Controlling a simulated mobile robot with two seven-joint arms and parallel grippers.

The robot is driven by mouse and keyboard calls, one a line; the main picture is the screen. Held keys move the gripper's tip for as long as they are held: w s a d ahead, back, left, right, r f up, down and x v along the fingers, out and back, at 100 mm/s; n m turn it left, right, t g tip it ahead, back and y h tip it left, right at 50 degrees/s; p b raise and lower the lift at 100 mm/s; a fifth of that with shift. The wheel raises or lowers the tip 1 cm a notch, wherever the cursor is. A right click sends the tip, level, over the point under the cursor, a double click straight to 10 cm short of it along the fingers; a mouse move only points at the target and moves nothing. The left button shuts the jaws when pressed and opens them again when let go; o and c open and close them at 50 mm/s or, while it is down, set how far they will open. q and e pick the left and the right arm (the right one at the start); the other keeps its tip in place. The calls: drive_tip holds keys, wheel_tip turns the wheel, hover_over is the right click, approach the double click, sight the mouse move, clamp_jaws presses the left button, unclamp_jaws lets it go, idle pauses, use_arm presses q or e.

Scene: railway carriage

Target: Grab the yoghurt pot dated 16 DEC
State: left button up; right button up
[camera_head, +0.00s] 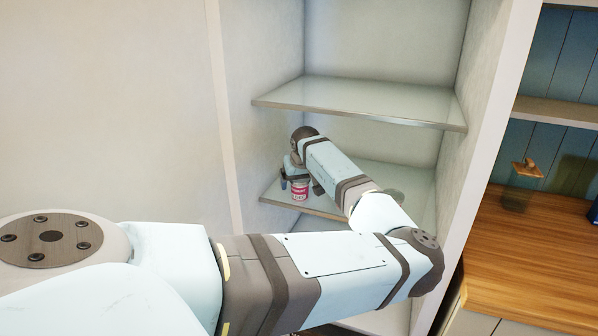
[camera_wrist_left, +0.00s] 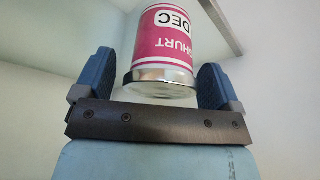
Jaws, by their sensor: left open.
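A pink and white yoghurt pot (camera_head: 300,189) stands near the front left of the middle glass shelf (camera_head: 328,209) in the tall white cabinet. The day number is not visible. My left gripper (camera_wrist_left: 155,66) is open, with one blue finger on each side of the pot's silvery end. Gaps show between the fingers and the pot. In the head view my left gripper (camera_head: 299,179) is at the pot, partly hidden by my wrist. My right gripper is not in view.
An empty upper glass shelf (camera_head: 360,100) lies just above my wrist. The cabinet's side walls are close on both sides. On the right, a wooden counter (camera_head: 530,240) holds a wooden-lidded jar (camera_head: 516,196).

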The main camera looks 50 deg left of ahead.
use_arm(q)
drive_tip(key=shift+w+a+f, duration=0.1)
drive_tip(key=shift+a+f, duration=0.1)
drive_tip(key=shift+f, duration=0.3)
drive_tip(key=shift+r, duration=0.15)
drive_tip(key=shift+d, duration=0.1)
drive_tip(key=c, duration=0.9)
drive_tip(key=shift+c, duration=0.2)
